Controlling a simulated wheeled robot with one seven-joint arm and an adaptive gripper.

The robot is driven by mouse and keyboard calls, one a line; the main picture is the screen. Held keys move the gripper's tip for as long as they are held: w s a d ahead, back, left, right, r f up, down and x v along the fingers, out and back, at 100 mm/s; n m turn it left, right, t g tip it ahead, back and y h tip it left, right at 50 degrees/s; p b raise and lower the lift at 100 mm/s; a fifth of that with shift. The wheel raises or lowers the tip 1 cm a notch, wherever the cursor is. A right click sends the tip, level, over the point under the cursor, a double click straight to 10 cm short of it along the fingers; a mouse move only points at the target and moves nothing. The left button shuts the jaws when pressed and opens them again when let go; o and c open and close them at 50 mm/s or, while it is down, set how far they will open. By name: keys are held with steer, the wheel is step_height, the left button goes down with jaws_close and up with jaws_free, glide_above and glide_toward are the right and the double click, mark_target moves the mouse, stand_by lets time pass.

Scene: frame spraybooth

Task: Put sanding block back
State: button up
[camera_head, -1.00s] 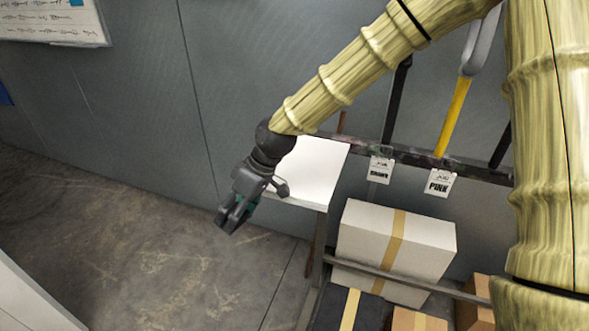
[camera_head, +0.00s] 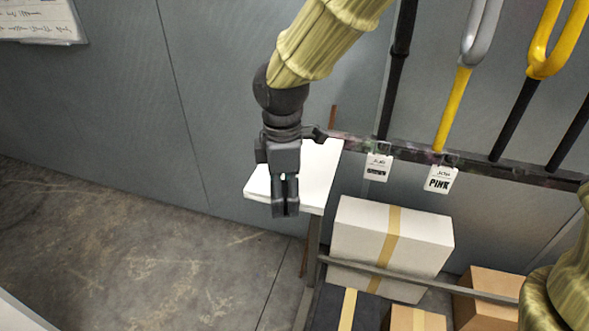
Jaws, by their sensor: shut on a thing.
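My gripper (camera_head: 285,208) points down in front of the white tabletop (camera_head: 318,170), which stands against the grey wall. In the picture its fingers overlap the tabletop's front edge. I cannot tell how high above or in front of the tabletop they are. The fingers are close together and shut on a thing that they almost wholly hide. Only a small pale greenish patch shows between them, and I cannot make out whether it is the sanding block. No sanding block shows plainly elsewhere in view.
A dark rail (camera_head: 455,162) with hanging tags and yellow, grey and black handles runs along the wall to the right. A white taped box (camera_head: 360,240) and brown boxes (camera_head: 482,291) sit below it, behind a metal bar. The concrete floor (camera_head: 140,250) at left is clear.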

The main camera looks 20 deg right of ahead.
steer(key=w+d+p, duration=0.1)
steer(key=w+d, duration=0.1)
steer(key=w, duration=0.2)
steer(key=w+d+f+p, duration=0.1)
steer(key=w+d, duration=0.1)
steer(key=w, duration=0.3)
steer(key=w+d+p, duration=0.2)
steer(key=w, duration=0.3)
steer(key=shift+w+d+f, duration=0.2)
steer(key=shift+w+d, duration=0.05)
steer(key=shift+d, duration=0.15)
steer(key=shift+f+p, duration=0.65)
steer(key=shift+f, duration=1.1)
steer(key=o, duration=0.9)
step_height(320, 180, up, 12)
steer(key=b, duration=0.2)
steer(key=shift+b, duration=0.4)
steer(key=shift+r, duration=0.1)
